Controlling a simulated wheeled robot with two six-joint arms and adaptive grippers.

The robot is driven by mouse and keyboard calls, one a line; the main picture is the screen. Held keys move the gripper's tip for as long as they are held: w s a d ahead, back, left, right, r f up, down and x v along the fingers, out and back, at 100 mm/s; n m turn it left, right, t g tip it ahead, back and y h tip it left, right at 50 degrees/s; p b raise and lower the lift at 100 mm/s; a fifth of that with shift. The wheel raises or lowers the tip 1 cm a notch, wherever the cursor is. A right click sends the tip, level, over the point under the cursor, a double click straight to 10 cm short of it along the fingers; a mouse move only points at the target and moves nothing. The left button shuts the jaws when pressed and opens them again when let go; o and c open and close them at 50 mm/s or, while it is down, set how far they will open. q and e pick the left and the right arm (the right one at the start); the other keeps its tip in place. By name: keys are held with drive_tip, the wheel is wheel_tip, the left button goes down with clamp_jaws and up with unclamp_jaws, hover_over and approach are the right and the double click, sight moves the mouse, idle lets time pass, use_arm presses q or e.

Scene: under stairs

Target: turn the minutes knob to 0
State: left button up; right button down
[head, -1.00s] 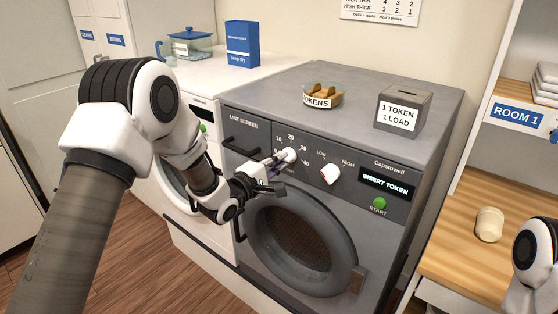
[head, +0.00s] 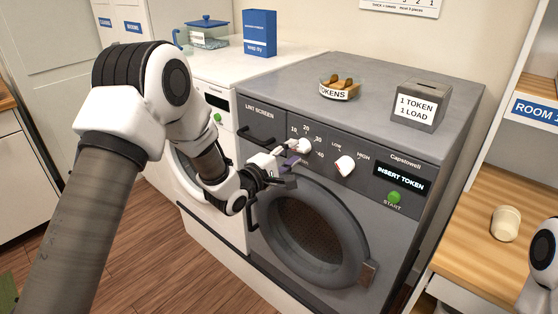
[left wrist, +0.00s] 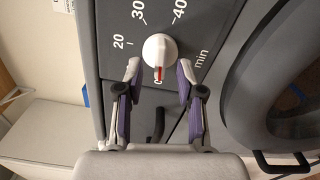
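The minutes knob (head: 304,146) is a white dial on the grey dryer's panel, with numbers around it. In the left wrist view the knob (left wrist: 160,50) shows a red pointer aimed down at a mark that looks like 0, partly covered by the knob's edge. My left gripper (head: 288,154) is just in front of the knob, to its lower left. In the left wrist view the gripper (left wrist: 159,70) is open, its fingertips apart on both sides of the knob's lower edge, with gaps to it. My right gripper is out of view.
A second white knob (head: 345,165), the display reading INSERT TOKEN (head: 400,179) and a green start button (head: 394,197) are to the right. The round door (head: 312,232) is below. A token bowl (head: 339,92) and token box (head: 420,106) stand on top.

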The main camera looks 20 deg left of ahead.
use_arm(q)
drive_tip(key=v, duration=1.1)
drive_tip(key=s+d+f+m+g+y, duration=0.15)
drive_tip(key=s+f+g, duration=0.3)
drive_tip(key=f, duration=0.75)
drive_tip(key=s+d+f+g, duration=0.3)
drive_tip(key=s+f, duration=0.3)
drive_tip(key=f, duration=0.6)
drive_tip(key=s+a+f+m+g+y, duration=0.1)
drive_tip(key=s+f+m+g, duration=0.2)
drive_tip(key=s, duration=0.4)
drive_tip(key=s+a+f+m+g+y, duration=0.1)
drive_tip(key=s+f+m+g+y, duration=0.1)
drive_tip(key=s+m, duration=0.4)
drive_tip(key=s+a+f+m+g+y, duration=0.1)
drive_tip(key=s+f+m+g, duration=0.3)
drive_tip(key=s, duration=0.6)
wheel_tip(320, 180, down, 2)
drive_tip(key=shift+a+f+m+y, duration=0.1)
drive_tip(key=shift+a+m+y, duration=0.25)
drive_tip(key=shift+a+m, duration=0.25)
